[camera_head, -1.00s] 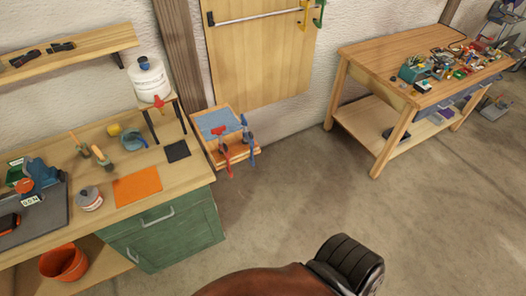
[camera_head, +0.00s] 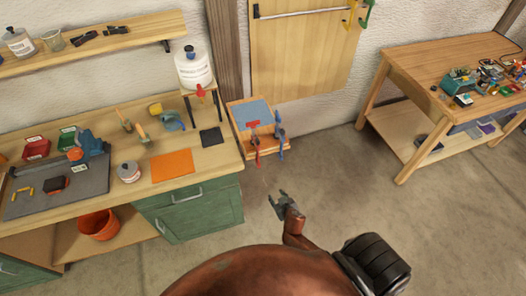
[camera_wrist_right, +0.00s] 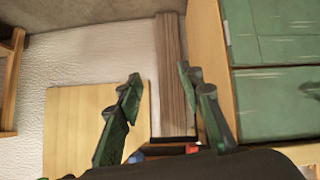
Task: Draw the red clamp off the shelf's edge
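The red clamp (camera_head: 257,152) hangs upright on the front edge of a small wooden shelf (camera_head: 272,153), with its red bar and handle reaching below the edge. A blue clamp (camera_head: 279,135) sits just to its right on the same edge. My right gripper (camera_head: 277,196) is in front of and below the shelf edge, apart from both clamps. In the right wrist view its two green fingers (camera_wrist_right: 159,76) are spread with nothing between them. Small red (camera_wrist_right: 192,148) and blue (camera_wrist_right: 136,157) patches show low there, mostly hidden. My left gripper is out of view.
A blue mat (camera_head: 250,114) lies on the small shelf. A workbench with a green cabinet (camera_head: 202,213) stands close on the left, with an orange sheet (camera_head: 171,166) on top. A wooden table (camera_head: 430,66) stands at the right. The floor between is clear.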

